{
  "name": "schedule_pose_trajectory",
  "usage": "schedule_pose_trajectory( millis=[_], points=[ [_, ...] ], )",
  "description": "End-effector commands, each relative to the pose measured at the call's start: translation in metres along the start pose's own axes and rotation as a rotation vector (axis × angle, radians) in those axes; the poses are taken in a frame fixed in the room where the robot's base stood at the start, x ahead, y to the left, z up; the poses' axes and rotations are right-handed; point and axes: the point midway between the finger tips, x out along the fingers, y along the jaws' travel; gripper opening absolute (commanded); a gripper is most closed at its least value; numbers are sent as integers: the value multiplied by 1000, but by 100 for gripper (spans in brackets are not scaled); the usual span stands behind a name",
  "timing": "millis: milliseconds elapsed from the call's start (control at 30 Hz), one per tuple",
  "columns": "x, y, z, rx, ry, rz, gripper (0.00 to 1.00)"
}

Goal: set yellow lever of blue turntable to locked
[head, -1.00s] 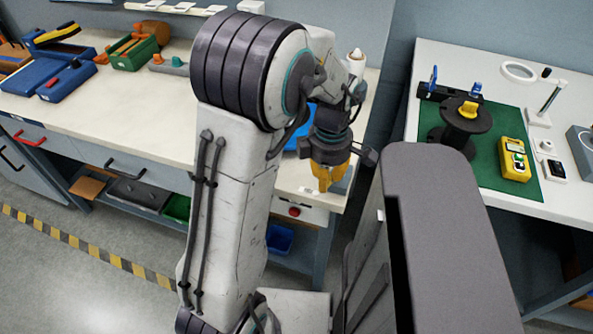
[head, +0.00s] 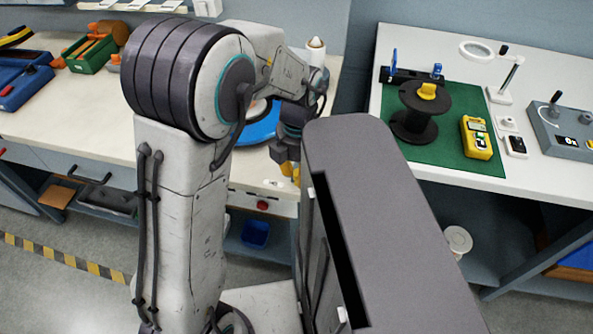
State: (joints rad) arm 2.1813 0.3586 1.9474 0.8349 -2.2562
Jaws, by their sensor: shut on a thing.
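The blue turntable (head: 262,126) lies on the long bench, partly hidden behind my arm. Its yellow lever cannot be made out. My gripper (head: 291,174) points down near the right end of that bench, close to its front edge, to the lower right of the visible part of the turntable. A grey body in front covers much of it. Yellow parts show at its lower end; I cannot tell whether they are fingers or a held thing. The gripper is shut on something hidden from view.
The right table holds a green mat (head: 455,150), a black spool (head: 414,122) with a yellow top piece, a yellow meter (head: 477,138) and a magnifier (head: 484,51). A green crate (head: 88,56) stands on the long bench. A gap separates the bench and table.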

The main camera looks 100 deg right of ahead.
Motion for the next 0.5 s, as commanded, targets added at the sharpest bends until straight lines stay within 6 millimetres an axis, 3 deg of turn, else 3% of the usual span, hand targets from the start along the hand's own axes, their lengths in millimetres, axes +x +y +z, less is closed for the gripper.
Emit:
schedule_pose_trajectory(
  millis=[300, 333, 500],
  points=[
    [2, -2, -1, -1, 5, -7, 0],
    [2, -2, -1, -1, 5, -7, 24],
    [2, -1, 0, -1, 3, -4, 40]
  ],
)
